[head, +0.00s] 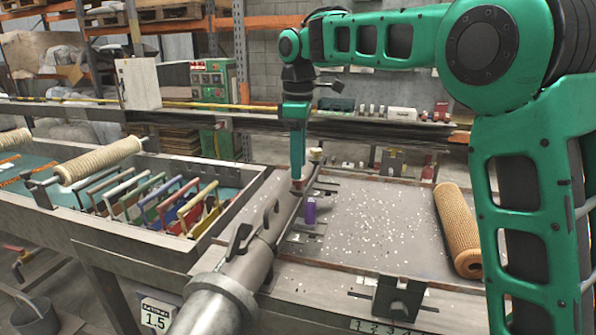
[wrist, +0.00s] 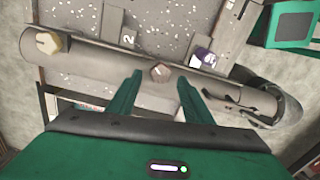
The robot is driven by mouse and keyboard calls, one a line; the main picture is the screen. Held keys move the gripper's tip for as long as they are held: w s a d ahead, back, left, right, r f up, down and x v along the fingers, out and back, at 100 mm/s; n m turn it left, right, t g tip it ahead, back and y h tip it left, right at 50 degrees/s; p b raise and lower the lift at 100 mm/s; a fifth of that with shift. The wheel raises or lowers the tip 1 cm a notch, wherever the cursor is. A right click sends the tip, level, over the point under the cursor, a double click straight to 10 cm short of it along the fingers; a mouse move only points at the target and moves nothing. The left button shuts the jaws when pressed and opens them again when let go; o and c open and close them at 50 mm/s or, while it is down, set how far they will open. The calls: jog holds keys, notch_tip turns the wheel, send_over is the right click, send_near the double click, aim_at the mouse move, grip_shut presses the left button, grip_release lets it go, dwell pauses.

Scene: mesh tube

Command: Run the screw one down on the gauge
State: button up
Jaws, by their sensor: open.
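Several knob-headed screws stand at the grey metal tube (head: 262,235) on the worktable. A reddish-brown hex knob (wrist: 160,72) shows between my fingertips in the wrist view. My gripper (head: 298,178) points down over it, fingers apart on either side; I cannot tell whether they touch it. A purple knob (head: 311,210) stands upright on a small plate nearer the front, and shows right of the fingers in the wrist view (wrist: 202,57). A cream knob (head: 315,153) is farther back, at the left in the wrist view (wrist: 48,42). Which is screw one is unclear.
A plate marked 2 (wrist: 125,40) lies beside the tube. A tan mesh roll (head: 459,230) lies at the table's right. A bin with coloured frames (head: 150,200) is left of the tube. A dark clamp block (head: 399,297) sits at the front edge. The speckled tabletop (head: 385,225) is mostly clear.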

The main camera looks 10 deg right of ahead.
notch_tip(320, 180, up, 8)
dwell(0.4)
jog(key=shift+w, duration=0.1)
dwell(2.5)
